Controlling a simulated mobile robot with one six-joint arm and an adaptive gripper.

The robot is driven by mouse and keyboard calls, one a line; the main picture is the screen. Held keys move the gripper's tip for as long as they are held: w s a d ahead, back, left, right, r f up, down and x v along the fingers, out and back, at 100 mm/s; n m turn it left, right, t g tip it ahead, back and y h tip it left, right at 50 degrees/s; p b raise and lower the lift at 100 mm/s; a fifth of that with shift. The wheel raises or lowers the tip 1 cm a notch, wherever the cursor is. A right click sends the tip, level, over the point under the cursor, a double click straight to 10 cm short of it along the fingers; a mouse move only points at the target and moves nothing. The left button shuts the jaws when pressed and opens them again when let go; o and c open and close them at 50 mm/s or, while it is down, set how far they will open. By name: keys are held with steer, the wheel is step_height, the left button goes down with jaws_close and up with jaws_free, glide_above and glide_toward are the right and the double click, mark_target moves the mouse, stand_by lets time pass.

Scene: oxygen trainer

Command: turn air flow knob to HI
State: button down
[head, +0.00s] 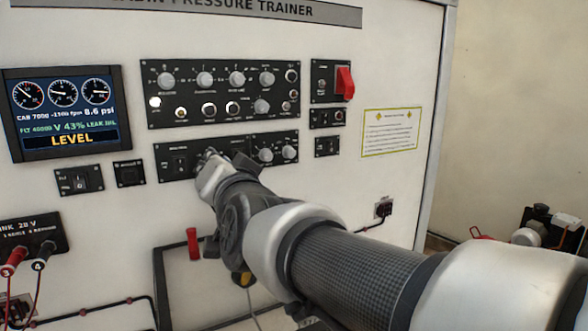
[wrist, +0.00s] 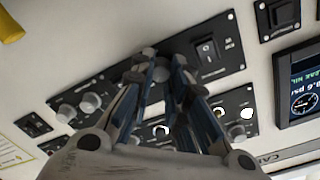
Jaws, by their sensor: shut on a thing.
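The lower control panel (head: 175,147) is a dark strip on the white trainer wall, with a rocker switch at its left end and two grey knobs (head: 265,154) at its right. My gripper (head: 208,156) is at the middle of this strip. In the wrist view my gripper (wrist: 160,62) has its fingers close together against the panel, shut on a grey knob that they mostly cover. I take this to be the air flow knob; its label and pointer are hidden or too small to read.
A larger panel (head: 150,110) with several knobs is just above. A red switch cover (head: 345,83) stands out at upper right. A display (head: 66,112) reading LEVEL is at left. A red handle (head: 193,243) is below my gripper.

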steer(key=shift+r, duration=0.15)
steer(key=c, duration=1.5)
jaws_free()
steer(key=shift+s, duration=0.1)
steer(key=v, duration=1.2)
steer(key=shift+f, duration=0.25)
